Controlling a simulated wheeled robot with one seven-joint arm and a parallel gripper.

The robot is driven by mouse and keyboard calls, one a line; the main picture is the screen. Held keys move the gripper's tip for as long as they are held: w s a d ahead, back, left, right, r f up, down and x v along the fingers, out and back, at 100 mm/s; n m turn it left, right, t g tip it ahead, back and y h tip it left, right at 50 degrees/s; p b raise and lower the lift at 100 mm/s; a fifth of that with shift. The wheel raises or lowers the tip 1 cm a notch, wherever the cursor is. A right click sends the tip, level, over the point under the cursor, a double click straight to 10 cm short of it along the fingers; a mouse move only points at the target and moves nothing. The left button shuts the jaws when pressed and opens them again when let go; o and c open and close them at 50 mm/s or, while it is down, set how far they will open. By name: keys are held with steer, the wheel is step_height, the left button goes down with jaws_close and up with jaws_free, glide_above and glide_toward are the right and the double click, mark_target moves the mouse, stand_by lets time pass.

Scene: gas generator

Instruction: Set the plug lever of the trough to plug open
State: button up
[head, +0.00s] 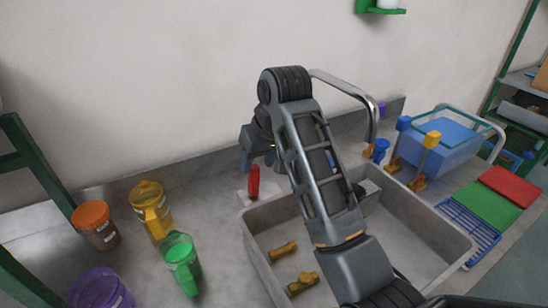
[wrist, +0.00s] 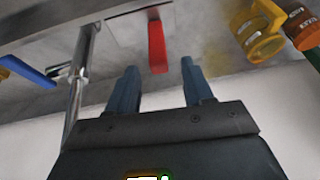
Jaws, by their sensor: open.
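The grey trough (head: 258,240) is a sink set in the counter, partly hidden by my arm. A red lever (head: 253,182) stands upright on a pale plate by the trough's back left corner; it also shows in the wrist view (wrist: 156,46). No label on it is readable, so I cannot confirm that it is the plug lever. My gripper (head: 246,160) is open and empty, close to the red lever. In the wrist view my two fingers (wrist: 160,78) are spread, with the red lever just beyond the gap between their tips.
A curved metal faucet (head: 350,90) rises behind the trough. A blue lever (wrist: 28,70) lies on the faucet's other side. Yellow fittings (head: 302,282) lie in the trough.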

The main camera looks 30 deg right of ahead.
mark_target(253, 177)
steer(key=shift+w+f, duration=0.15)
steer(key=shift+f, duration=0.05)
steer(key=p+x, duration=0.1)
steer(key=x, duration=0.6)
steer(key=shift+w+d+f, duration=0.1)
steer(key=shift+d, duration=0.05)
steer(key=shift+c, duration=0.4)
jaws_close()
